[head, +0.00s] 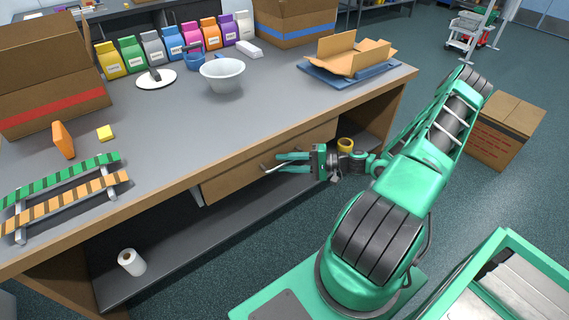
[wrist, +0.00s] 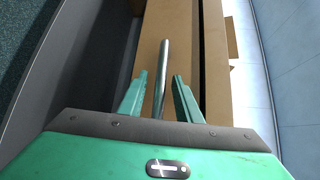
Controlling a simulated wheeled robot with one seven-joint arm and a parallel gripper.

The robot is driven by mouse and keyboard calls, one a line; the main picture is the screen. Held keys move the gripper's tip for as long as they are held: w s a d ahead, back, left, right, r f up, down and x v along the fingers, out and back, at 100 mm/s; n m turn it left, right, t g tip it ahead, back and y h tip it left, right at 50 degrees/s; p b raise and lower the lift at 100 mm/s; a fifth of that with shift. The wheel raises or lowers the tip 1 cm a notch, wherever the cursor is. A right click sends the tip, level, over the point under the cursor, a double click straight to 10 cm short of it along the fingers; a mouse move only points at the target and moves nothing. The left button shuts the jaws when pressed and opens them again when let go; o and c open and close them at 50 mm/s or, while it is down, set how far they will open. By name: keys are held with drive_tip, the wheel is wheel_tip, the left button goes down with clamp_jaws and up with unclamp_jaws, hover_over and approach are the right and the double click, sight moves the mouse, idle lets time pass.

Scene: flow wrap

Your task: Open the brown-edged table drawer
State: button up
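The brown-edged table (head: 150,180) has a grey top and a brown drawer front (head: 240,172) under its front edge. The drawer front also shows in the wrist view (wrist: 178,22). A metal bar handle (head: 283,162) sits on the drawer front; in the wrist view the handle (wrist: 161,75) runs between my two fingers. My gripper (head: 278,163) is at the handle, with its green fingers open on either side of it. In the wrist view a gap shows between the handle and each finger of my gripper (wrist: 160,95). The drawer appears closed.
A lower shelf (head: 190,235) lies under the drawer, with a white roll (head: 131,262) on it. A yellow roll (head: 346,145) shows near my wrist. A cardboard box (head: 505,130) stands on the floor at right. A green-framed cart (head: 500,290) is at lower right.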

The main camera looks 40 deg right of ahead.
drive_tip(key=shift+a, duration=0.1)
clamp_jaws()
